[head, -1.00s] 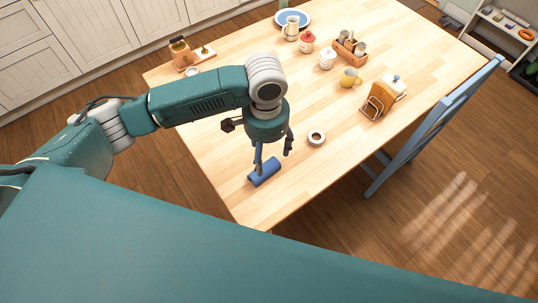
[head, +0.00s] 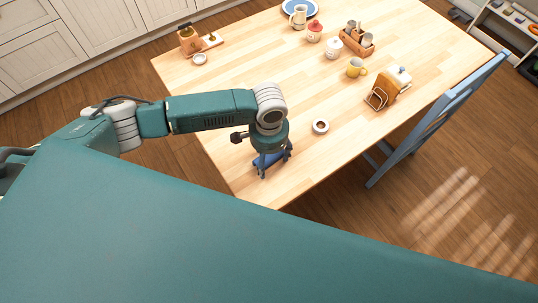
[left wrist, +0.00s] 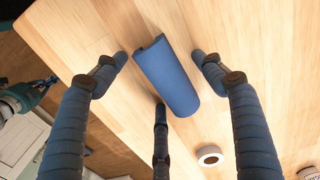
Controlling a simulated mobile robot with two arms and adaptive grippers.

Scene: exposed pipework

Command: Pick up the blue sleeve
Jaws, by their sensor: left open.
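The blue sleeve (left wrist: 167,75) is a half-round, trough-like piece lying on the wooden table near its corner. In the head view the sleeve (head: 268,159) is partly hidden by my left gripper (head: 274,164). My left gripper is open and low over it. In the left wrist view, two of its dark blue fingers stand on either side of the sleeve with gaps, and a third finger reaches the sleeve's lower edge; I cannot tell whether it touches. What looks like my right gripper (left wrist: 44,84) shows small at the left edge, off the table; its jaw state is unclear.
A white ring-shaped item (head: 320,126) lies right of the sleeve. A toast rack (head: 384,93), yellow mug (head: 356,68), jars and a wooden caddy (head: 357,43) stand farther back. A blue chair (head: 440,115) stands at the table's right side. Bare tabletop surrounds the sleeve.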

